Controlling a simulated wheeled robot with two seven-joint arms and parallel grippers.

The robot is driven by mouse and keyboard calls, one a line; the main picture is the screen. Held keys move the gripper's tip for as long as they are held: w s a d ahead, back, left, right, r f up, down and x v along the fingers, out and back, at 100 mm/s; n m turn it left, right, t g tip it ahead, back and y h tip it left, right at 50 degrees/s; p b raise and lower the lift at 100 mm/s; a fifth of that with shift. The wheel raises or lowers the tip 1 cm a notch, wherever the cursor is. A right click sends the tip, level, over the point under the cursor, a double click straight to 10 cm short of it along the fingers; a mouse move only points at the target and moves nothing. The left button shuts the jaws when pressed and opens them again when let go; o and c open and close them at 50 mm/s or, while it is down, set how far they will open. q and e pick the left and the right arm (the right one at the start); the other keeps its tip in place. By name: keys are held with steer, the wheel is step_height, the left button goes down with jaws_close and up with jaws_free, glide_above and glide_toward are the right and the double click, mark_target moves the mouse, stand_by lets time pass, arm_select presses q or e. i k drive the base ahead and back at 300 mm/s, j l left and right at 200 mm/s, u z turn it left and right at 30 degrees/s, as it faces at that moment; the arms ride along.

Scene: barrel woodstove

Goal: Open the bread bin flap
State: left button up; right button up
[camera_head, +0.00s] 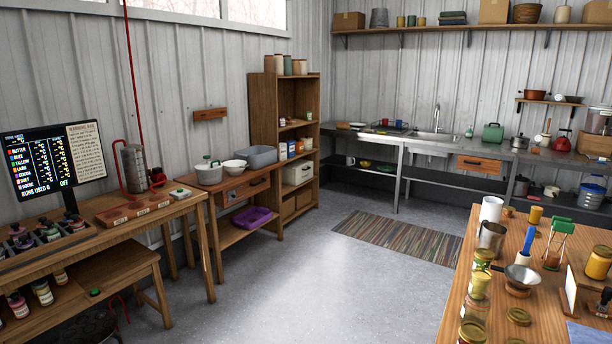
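I cannot tell for certain which thing is the bread bin. A brown wooden box (594,145) stands at the right end of the far counter, partly cut off by the picture edge. A cream box (297,173) sits on a middle shelf of the wooden shelf unit. A green case-like box (492,133) with a handle stands on the counter right of the sink. All are small in view, and I see no open flap on any of them. Neither of my grippers is in view.
A wooden table (454,300) crowded with jars and tools fills the right foreground. A workbench (184,207) with a screen (55,157) stands at left. A striped rug (398,237) lies before the steel sink counter (415,142). The middle floor (290,285) is clear.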

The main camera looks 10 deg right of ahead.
mark_target(303, 173)
steer(key=i+j, duration=0.15)
steer(key=j, duration=0.25)
steer(key=i+j, duration=0.15)
steer(key=j, duration=0.2)
steer(key=i+j+u, duration=0.1)
steer(key=j, duration=0.3)
steer(key=i+j+z, duration=0.1)
steer(key=i+z, duration=0.2)
steer(key=i, duration=0.2)
steer(key=i+j+z, duration=0.3)
steer(key=i, duration=0.15)
steer(key=i+j+z, duration=0.35)
steer(key=i+l, duration=0.1)
steer(key=i, duration=0.5)
steer(key=i+l, duration=0.15)
steer(key=i, duration=0.5)
steer(key=i+l, duration=0.1)
steer(key=i, duration=0.5)
steer(key=i+l+u, duration=0.1)
steer(key=i+u, duration=0.25)
steer(key=i, duration=1.5)
